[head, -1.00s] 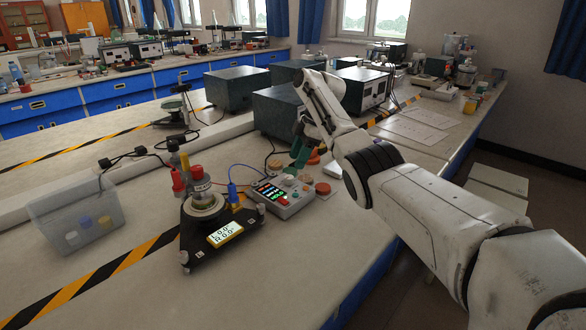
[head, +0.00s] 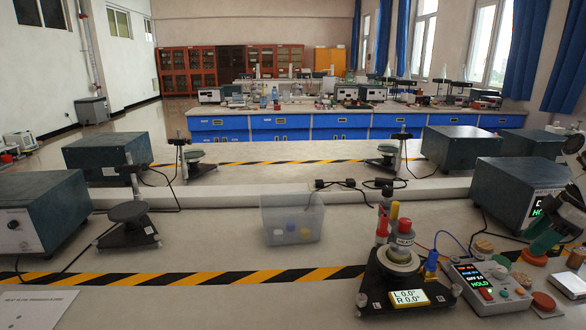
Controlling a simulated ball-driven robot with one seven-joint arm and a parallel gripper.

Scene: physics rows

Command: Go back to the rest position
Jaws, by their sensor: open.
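My gripper (head: 548,228) shows at the right edge of the head view, dark with green fingers pointing down. Most of my arm is outside the view. The black device with a lit display (head: 409,297) stands left of the control box and carries a red-topped stack of weights.
A clear plastic bin (head: 292,222) with small coloured pieces stands mid-bench. Dark instrument boxes (head: 42,213) stand at the left, and another large box (head: 505,195) is close to the gripper on the right. A black and yellow stripe (head: 200,278) crosses the bench. The front middle is clear.

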